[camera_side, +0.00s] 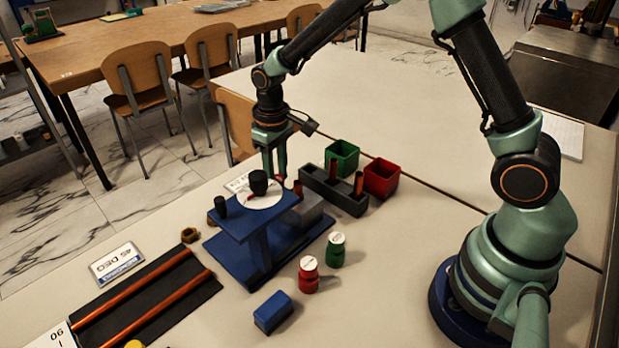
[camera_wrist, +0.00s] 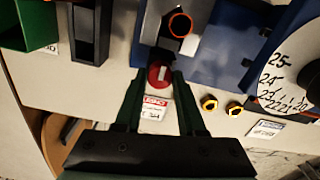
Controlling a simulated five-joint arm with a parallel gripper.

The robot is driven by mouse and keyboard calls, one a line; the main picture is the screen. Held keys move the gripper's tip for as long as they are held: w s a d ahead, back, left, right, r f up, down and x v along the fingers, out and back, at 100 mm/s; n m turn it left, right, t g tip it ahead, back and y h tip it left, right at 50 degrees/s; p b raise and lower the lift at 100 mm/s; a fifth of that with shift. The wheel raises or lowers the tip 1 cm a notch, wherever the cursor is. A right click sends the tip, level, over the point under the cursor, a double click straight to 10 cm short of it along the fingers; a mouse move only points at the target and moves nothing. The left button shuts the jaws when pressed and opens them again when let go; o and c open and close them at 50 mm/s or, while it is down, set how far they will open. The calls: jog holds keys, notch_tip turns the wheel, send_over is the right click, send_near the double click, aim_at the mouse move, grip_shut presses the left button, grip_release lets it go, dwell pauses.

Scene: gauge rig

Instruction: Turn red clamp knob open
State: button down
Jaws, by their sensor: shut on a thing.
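The red clamp knob (camera_wrist: 160,74) shows in the wrist view with a pale mark on its face. It sits at the near end of a grey clamp block (camera_wrist: 168,40) that carries an upright copper-coloured rod (camera_wrist: 180,23). My gripper (camera_wrist: 160,79) has its two green fingers on either side of the knob and is shut on it. In the side view my gripper (camera_side: 275,176) reaches down behind the blue gauge stand (camera_side: 262,245), beside the white dial (camera_side: 262,201). I cannot make out the knob there.
A dark rack (camera_side: 335,190) with copper-coloured rods stands right of the stand, with a green bin (camera_side: 342,154) and a red bin (camera_side: 381,178) behind. Red (camera_side: 308,276) and green (camera_side: 335,252) pots and a blue block (camera_side: 273,312) stand in front. Two hex nuts (camera_wrist: 209,103) lie near my gripper.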

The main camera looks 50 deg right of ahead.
aim_at(278, 178)
jog(key=shift+d, duration=0.15)
jog(key=c, duration=0.8)
grip_release()
jog(key=shift+o, duration=0.2)
notch_tip(278, 178, up, 12)
jog(key=shift+r, duration=0.15)
jog(key=s+d+r+m+t, duration=0.1)
jog(key=s+d+r+t, duration=0.1)
jog(key=s, duration=0.6)
jog(key=s+d+r+m+t, duration=0.1)
jog(key=s+d+r+t, duration=0.2)
jog(key=s, duration=0.5)
jog(key=shift+d+r+t, duration=0.3)
jog(key=shift+d+r, duration=0.05)
jog(key=shift+r, duration=0.05)
